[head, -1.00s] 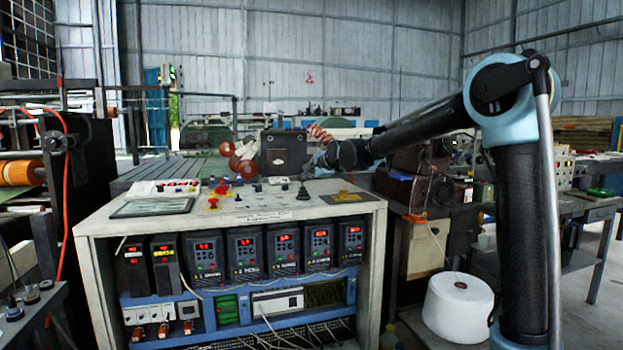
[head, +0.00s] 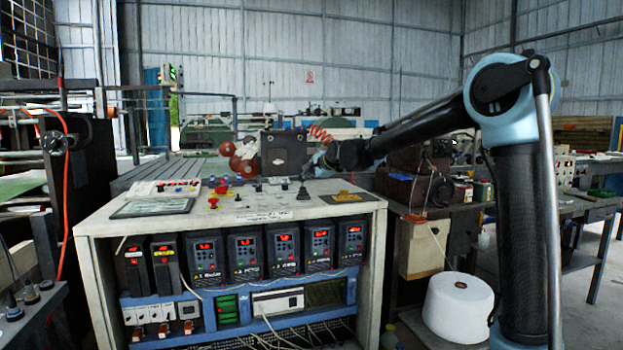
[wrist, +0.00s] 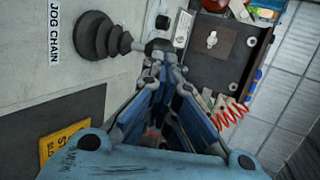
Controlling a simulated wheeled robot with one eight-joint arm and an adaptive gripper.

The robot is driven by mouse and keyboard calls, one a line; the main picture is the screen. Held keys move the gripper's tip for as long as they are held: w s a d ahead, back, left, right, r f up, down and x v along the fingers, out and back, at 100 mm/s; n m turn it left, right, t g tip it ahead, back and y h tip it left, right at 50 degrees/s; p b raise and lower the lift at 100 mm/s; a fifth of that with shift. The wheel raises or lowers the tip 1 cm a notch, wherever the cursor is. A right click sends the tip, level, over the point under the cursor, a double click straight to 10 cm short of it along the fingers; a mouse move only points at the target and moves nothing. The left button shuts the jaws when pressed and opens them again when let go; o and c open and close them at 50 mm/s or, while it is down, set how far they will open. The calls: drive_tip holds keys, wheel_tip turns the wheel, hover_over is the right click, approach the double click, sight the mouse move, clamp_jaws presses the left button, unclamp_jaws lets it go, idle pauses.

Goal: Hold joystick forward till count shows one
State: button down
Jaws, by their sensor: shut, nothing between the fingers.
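The joystick (wrist: 95,38) is a black ribbed rubber boot with a thin stem, beside a "JOG CHAIN" label (wrist: 54,33) in the wrist view. In the head view the joystick (head: 303,192) stands on the pale console top (head: 235,217). My gripper (wrist: 163,62) is shut and empty, its fingertips right at the stem's end; I cannot tell if they touch. In the head view my gripper (head: 317,168) is just above and right of the joystick. Red digits show on several drive units (head: 204,250) below the top, too small to read. I cannot tell which display is the count.
A red mushroom button (head: 221,189) and other buttons sit left of the joystick. A yellow-marked plate (head: 345,197) lies to its right. A dark box (head: 284,153) stands behind. A white yarn cone (head: 458,306) is on the lower right.

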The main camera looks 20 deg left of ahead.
idle(0.4)
drive_tip(key=shift+s+d+f, duration=0.35)
drive_tip(key=shift+s+d, duration=0.1)
drive_tip(key=shift+s, duration=0.15)
drive_tip(key=shift+s+d+r, duration=0.15)
drive_tip(key=shift+s+d, duration=0.1)
drive_tip(key=shift+d, duration=0.2)
drive_tip(key=f+v, duration=0.1)
drive_tip(key=v, duration=1.1)
drive_tip(key=shift+s+d+r, duration=0.15)
drive_tip(key=shift+s+d, duration=0.25)
drive_tip(key=shift+s, duration=0.05)
